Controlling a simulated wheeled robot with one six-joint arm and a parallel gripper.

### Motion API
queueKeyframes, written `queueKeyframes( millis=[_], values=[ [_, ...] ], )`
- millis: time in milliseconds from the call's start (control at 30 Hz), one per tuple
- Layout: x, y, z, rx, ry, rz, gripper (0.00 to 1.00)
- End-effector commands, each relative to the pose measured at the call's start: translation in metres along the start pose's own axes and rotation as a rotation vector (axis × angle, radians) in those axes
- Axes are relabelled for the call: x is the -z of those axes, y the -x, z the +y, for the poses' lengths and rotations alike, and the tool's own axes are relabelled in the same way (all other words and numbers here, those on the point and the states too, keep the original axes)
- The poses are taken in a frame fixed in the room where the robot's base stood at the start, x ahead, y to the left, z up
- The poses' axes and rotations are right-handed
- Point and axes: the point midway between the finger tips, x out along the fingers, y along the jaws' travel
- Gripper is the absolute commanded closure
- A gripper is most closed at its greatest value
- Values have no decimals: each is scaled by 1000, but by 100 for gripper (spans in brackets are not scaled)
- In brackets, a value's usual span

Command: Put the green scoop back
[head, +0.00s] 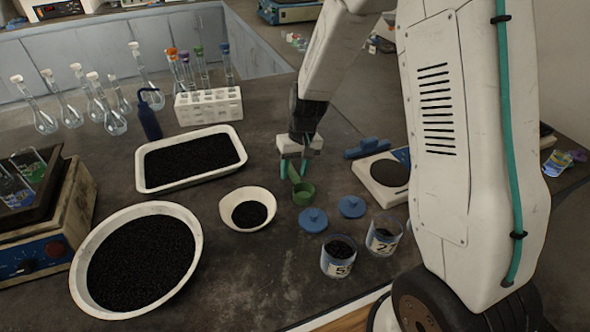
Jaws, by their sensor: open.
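The green scoop (303,193) is on the dark bench, right of the small white bowl. Its cup is at the near end and its handle rises toward my gripper. My gripper (294,168) points down just above and behind the scoop's cup. Its two teal fingers are apart, and the scoop's handle shows between or just in front of them. I cannot tell whether a finger touches the handle.
Two blue lids (313,220) and two labelled jars of black grains (338,256) stand in front of the scoop. A scale (384,178) is to the right. A small bowl (248,210), white tray (190,160) and large round pan (135,260) hold black grains. Glass flasks stand behind.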

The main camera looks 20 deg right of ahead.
Motion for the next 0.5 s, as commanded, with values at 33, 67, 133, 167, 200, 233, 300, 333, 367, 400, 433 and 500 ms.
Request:
queueKeyframes(
  millis=[33,67,133,167,200,233,300,333,367,400,433,500],
  values=[
    [1,7,0,0,0,5,57],
    [1,11,0,0,0,5,57],
    [1,25,0,-1,0,7,57],
    [1,31,0,-1,0,6,57],
    [2,40,0,0,0,8,57],
    [2,47,0,0,1,7,57],
    [1,63,0,-1,1,6,57],
    [1,69,0,-1,0,7,57],
    [1,76,0,0,-1,6,57],
    [1,83,0,0,-1,6,57],
    [1,88,0,0,-1,5,57],
    [1,99,0,0,0,4,57]
  ],
)
